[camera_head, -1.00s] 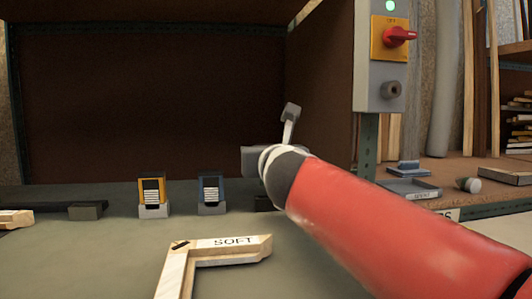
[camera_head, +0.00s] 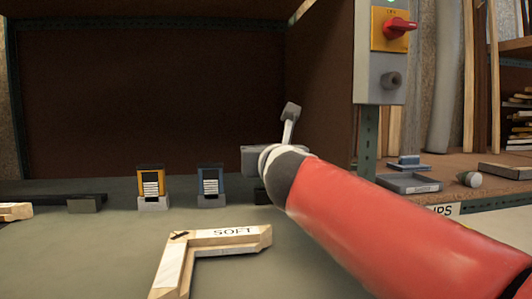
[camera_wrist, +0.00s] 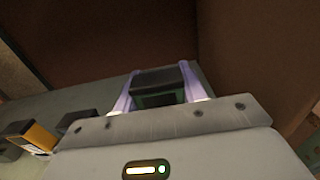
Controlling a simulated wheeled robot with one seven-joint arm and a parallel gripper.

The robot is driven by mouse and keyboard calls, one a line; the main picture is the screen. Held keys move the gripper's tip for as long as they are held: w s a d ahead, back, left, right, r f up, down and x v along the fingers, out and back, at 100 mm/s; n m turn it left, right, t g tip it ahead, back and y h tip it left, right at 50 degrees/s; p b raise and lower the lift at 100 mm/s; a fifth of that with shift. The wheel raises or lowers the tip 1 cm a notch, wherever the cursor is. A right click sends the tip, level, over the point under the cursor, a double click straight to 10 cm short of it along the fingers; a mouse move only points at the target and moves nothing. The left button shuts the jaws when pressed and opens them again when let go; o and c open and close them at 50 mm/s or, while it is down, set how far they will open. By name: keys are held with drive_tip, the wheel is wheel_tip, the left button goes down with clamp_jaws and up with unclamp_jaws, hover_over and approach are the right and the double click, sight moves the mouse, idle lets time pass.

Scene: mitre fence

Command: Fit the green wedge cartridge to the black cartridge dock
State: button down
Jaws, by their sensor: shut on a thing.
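My gripper (camera_wrist: 160,92) shows in the wrist view, its two pale purple fingers closed on the sides of a dark block with a green face, the green wedge cartridge (camera_wrist: 158,99). In the head view my red arm and wrist hide the fingers and the cartridge. A small black piece (camera_head: 262,192) shows just left of and below my wrist, on the bench in line with the other docks; it may be the black cartridge dock, mostly hidden. Whether the cartridge touches a dock cannot be told.
A yellow cartridge (camera_head: 151,181) and a blue cartridge (camera_head: 211,180) stand upright in grey docks on the bench. A wooden corner frame marked SOFT (camera_head: 232,236) lies in front. A tray (camera_head: 408,183) sits further right.

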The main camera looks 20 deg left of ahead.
drive_tip(key=shift+f+b, duration=1.25)
drive_tip(key=shift+f, duration=0.55)
idle(5.7)
drive_tip(key=c, duration=0.7)
unclamp_jaws()
